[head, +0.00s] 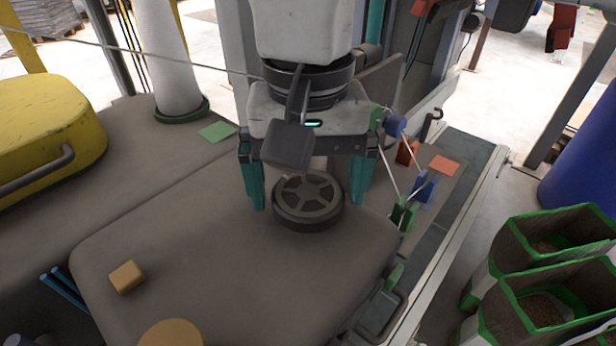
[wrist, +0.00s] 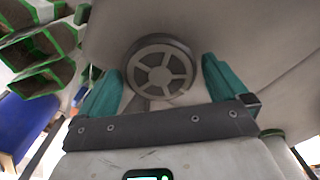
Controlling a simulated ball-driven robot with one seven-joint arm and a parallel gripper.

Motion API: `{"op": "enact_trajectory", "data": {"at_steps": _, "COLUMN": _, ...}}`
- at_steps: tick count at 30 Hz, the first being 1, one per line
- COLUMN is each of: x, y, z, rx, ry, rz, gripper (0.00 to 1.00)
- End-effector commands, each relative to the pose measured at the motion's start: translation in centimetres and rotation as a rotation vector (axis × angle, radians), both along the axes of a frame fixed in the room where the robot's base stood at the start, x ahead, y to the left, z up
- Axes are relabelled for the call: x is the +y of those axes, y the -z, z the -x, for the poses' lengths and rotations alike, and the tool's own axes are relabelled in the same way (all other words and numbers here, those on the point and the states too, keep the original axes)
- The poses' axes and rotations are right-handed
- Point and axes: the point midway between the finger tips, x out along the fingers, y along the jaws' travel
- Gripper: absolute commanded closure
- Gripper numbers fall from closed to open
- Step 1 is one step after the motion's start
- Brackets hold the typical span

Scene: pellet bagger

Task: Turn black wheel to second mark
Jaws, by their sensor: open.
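The black wheel (head: 308,200) is a dark spoked handwheel on the grey machine top in the head view. It also shows in the wrist view (wrist: 160,68), ahead of and between my fingers. My gripper (head: 310,203) is open, with its two teal fingers (wrist: 162,80) spread on either side of the wheel. In the head view the left finger is just left of the rim and the right finger just right of it. I cannot tell whether either finger touches the rim. No marks around the wheel can be made out.
A small tan block (head: 127,277) and a round tan piece (head: 171,334) sit on the machine top at front left. A yellow housing (head: 45,130) stands at the left. Green-edged bins (head: 555,235) stand at the right. Cords and coloured clips (head: 403,214) hang right of my gripper.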

Motion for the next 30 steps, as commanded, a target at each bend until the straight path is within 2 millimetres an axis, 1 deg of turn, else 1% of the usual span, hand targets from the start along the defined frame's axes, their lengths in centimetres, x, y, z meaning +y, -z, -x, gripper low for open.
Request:
{"op": "enact_trajectory", "data": {"at_steps": 5, "x": 0.01, "y": -0.01, "z": 0.01, "rx": 0.0, "ry": 0.0, "rz": 0.0, "gripper": 0.01}}
{"op": "enact_trajectory", "data": {"at_steps": 19, "x": 0.02, "y": -0.05, "z": 0.01, "rx": 0.0, "ry": 0.0, "rz": -0.001, "gripper": 0.46}}
{"op": "enact_trajectory", "data": {"at_steps": 25, "x": 0.02, "y": -0.06, "z": 0.0, "rx": 0.0, "ry": 0.011, "rz": -0.001, "gripper": 0.46}}
{"op": "enact_trajectory", "data": {"at_steps": 30, "x": 0.02, "y": -0.05, "z": -0.01, "rx": 0.0, "ry": 0.062, "rz": -0.001, "gripper": 0.46}}
